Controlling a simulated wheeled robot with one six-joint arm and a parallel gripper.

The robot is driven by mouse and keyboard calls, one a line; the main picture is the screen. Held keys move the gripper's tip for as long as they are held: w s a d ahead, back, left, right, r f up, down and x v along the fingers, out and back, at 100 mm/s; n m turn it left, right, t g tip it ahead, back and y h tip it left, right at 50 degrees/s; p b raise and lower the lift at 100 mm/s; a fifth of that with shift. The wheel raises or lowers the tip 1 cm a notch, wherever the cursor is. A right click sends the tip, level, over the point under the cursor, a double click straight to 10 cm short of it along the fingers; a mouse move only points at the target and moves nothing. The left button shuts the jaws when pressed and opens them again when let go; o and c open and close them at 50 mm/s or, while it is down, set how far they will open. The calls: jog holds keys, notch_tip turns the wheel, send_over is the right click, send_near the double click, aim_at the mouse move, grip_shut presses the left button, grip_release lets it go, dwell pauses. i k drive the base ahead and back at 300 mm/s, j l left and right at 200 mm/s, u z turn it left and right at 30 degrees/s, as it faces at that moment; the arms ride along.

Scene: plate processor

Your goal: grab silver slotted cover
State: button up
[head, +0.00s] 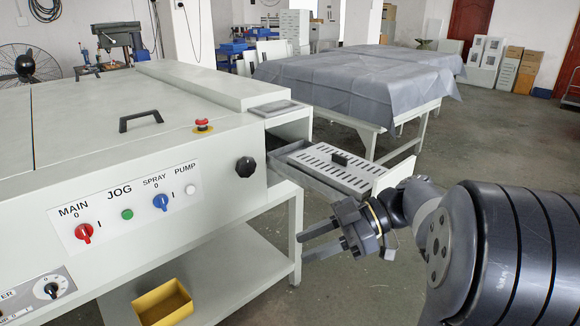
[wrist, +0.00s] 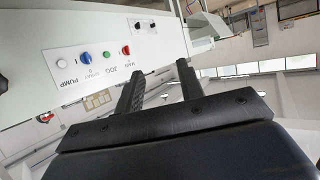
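The silver slotted cover (head: 336,167) lies flat on a tray pulled out from the right side of the plate processor (head: 120,180). It has rows of slots and a small black handle (head: 339,159) near its middle. My gripper (head: 303,245) is in front of and below the cover, apart from it, with its fingers pointing left toward the machine. The two fingers are spread with nothing between them. In the wrist view the fingers (wrist: 160,85) are also apart, with the control panel (wrist: 95,62) beyond them. I cannot make out the cover in the wrist view.
A yellow bin (head: 162,303) sits on the lower shelf under the machine. A black knob (head: 245,166) projects from the front panel near the tray. Cloth-covered tables (head: 345,85) stand behind. Floor right of the tray is open.

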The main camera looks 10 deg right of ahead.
aim_at(350, 175)
jog(key=i+l+u, duration=0.2)
jog(key=l, duration=0.15)
jog(key=i+l+u, duration=0.25)
jog(key=l+u, duration=0.2)
jog(key=l, duration=0.25)
jog(key=i+l+u, duration=0.2)
jog(key=l, duration=0.25)
jog(key=l+u, duration=0.25)
jog(key=l, duration=0.15)
jog(key=i+l, duration=0.1)
jog(key=l, duration=0.35)
jog(key=i+l, duration=0.1)
jog(key=l, duration=0.35)
jog(key=i+l, duration=0.1)
jog(key=l, duration=0.35)
